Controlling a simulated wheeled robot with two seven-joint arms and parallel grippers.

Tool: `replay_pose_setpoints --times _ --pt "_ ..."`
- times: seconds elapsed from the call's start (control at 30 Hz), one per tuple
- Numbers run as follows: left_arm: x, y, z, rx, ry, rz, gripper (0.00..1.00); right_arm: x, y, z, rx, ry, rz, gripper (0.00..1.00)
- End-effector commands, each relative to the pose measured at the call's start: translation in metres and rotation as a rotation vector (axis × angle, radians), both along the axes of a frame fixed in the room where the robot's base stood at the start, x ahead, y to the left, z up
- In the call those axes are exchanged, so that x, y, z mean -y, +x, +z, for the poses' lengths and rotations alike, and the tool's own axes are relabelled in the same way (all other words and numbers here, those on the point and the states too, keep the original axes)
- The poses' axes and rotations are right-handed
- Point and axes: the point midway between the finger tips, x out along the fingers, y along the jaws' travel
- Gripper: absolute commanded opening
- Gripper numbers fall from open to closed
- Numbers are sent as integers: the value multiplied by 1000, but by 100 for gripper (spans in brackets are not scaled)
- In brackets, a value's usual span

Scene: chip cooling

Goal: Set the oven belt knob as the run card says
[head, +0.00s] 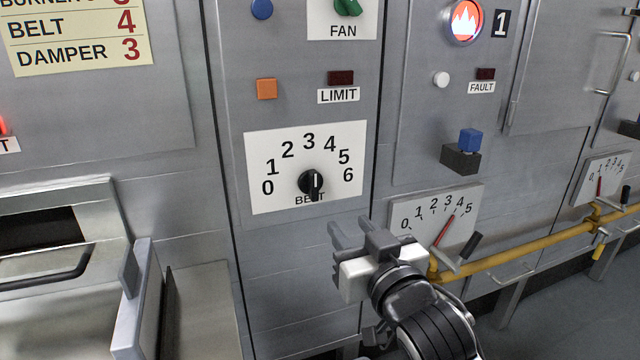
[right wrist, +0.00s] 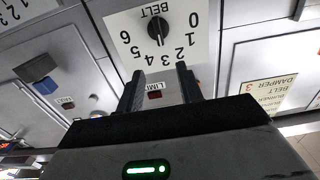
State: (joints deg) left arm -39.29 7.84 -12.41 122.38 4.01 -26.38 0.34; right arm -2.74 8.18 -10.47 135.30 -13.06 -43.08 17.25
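The black belt knob (head: 311,182) sits on a white dial plate (head: 262,150) numbered 0 to 6. Its white mark looks roughly upright, near 3; the exact setting is hard to tell. The yellow run card (head: 75,40) at the top left reads BELT 4 and DAMPER 3; its top line is cut off. My right gripper (head: 350,229) is open and empty, below and to the right of the knob, not touching it. The right wrist view shows the knob (right wrist: 157,29) upside down beyond my parted fingers (right wrist: 160,88). My left gripper is not in view.
A green fan knob (head: 348,7) is above. An orange button (head: 266,88) and dark limit lamp (head: 341,78) lie between. A gauge with a red needle (head: 443,230), a black-handled lever (head: 470,247) and a yellow pipe (head: 525,256) stand right of my gripper.

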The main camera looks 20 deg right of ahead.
Motion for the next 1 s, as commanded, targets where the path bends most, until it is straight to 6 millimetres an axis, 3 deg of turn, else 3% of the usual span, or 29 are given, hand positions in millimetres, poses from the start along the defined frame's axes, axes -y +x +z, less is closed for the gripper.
replay_pose_setpoints --times 0.17,0.7,1.0 --pt "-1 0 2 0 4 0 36 0 24 3 4 -1 -3 36" --pt "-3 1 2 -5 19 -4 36 -5 134 2 1 -1 0 36" --pt "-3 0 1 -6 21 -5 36 -5 156 1 2 0 1 36"
